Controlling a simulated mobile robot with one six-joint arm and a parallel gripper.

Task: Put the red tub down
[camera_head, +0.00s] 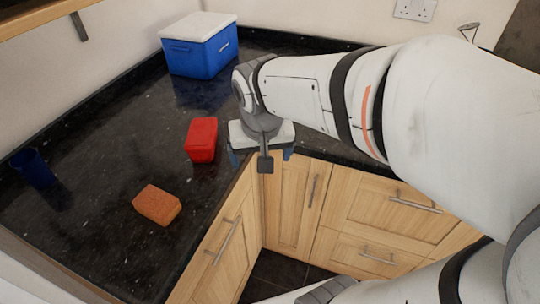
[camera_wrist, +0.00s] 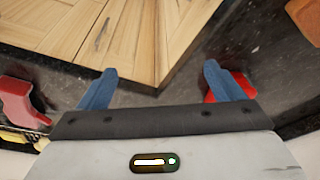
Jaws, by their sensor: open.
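The red tub (camera_head: 201,139) stands on the black granite counter, just left of my gripper in the head view. In the wrist view part of the red tub (camera_wrist: 241,84) shows behind and beside the right blue finger. My gripper (camera_head: 261,157) is open and sits near the counter's inner corner edge. In the wrist view the gripper's two blue fingers (camera_wrist: 162,85) are spread, with only counter edge and wooden cupboard visible between them. No object shows held. Whether the right finger touches the tub cannot be told.
A blue box with a white lid (camera_head: 200,47) stands at the back. An orange block (camera_head: 157,204) and a dark blue cup (camera_head: 33,168) are on the left counter (camera_head: 95,150). Another red object (camera_wrist: 20,103) shows at the wrist view's left. Wooden cupboards (camera_head: 290,205) drop below the edge.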

